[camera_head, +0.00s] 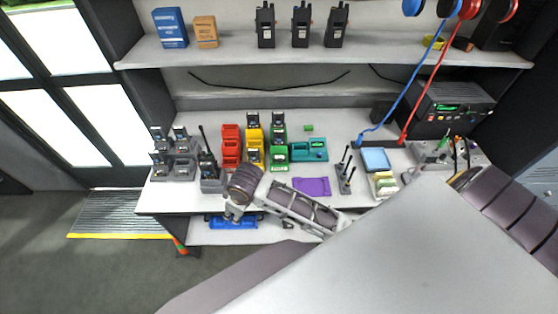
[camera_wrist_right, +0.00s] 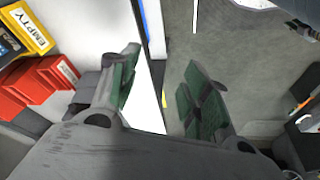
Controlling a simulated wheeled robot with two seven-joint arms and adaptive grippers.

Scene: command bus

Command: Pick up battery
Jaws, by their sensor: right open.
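Small black battery-like blocks with pale labels stand in grey chargers (camera_head: 175,165) at the left of the bench, and others stand in the yellow bin (camera_head: 254,143) and green bin (camera_head: 279,150). I cannot tell which block is the task's battery. My right gripper (camera_head: 232,212) is at the bench's front edge, in front of the red bin (camera_head: 231,145). In the right wrist view, the gripper (camera_wrist_right: 160,88) is open, with its green-padded fingers apart and nothing between them but the white bench edge and floor beyond. My left gripper is not in view.
A radio with an antenna (camera_head: 209,170) stands left of the red bin. A purple mat (camera_head: 312,187), a teal device (camera_head: 308,150) and a blue-screened tablet (camera_head: 375,160) are on the bench. A blue object (camera_head: 232,222) is on the lower ledge. Red bins (camera_wrist_right: 35,85) are left of the fingers.

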